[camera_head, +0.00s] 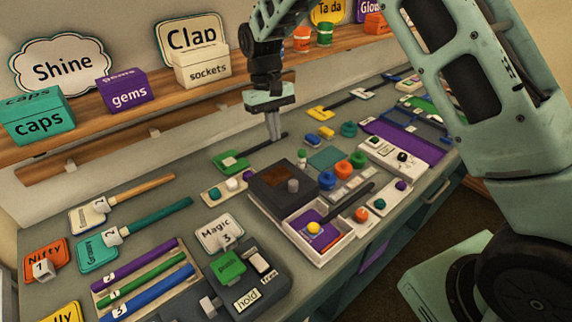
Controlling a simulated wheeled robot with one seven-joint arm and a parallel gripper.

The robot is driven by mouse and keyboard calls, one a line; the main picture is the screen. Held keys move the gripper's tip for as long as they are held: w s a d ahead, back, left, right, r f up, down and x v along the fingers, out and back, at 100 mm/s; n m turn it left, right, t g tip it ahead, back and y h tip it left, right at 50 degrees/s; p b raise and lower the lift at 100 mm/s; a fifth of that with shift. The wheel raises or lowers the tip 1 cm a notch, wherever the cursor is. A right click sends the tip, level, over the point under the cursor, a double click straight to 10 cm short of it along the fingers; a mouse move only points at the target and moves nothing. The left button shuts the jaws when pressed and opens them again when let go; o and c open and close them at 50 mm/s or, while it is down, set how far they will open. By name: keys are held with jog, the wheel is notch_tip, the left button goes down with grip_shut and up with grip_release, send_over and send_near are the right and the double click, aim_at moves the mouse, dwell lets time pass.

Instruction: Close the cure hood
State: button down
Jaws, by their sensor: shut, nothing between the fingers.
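The cure hood appears to be the dark box (268,190) in the middle of the bench, with a brown window on top and a grey knob (293,185) near its right side. In front of it is a white-walled tray (319,256) with a purple floor, open to view, holding a yellow ball (314,227). The hood sits behind the tray and leaves this part uncovered. My gripper (274,137) points down behind the hood in the picture, apart from the knob. Its fingers are together and empty. Its exact height above the bench is hard to tell.
A dark bar (352,198) lies right of the tray, near colored knobs (342,168). A dark push-and-hold block (245,287) stands front left, beside a rack of colored rods (142,279). Boxes and signs stand on the back shelf (160,112). Bare bench shows left of the hood.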

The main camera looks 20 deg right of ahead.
aim_at(287, 181)
jog(key=p+x, duration=0.2)
jog(key=x, duration=0.6)
jog(key=shift+s+f+p, duration=0.15)
jog(key=shift+p, duration=0.25)
jog(key=shift+s+d+p, duration=0.2)
jog(key=shift+s+p, duration=0.5)
jog(key=shift+s, duration=0.5)
jog(key=shift+s+d+f+p, duration=0.15)
jog(key=shift+s+p, duration=0.15)
jog(key=shift+s, duration=0.45)
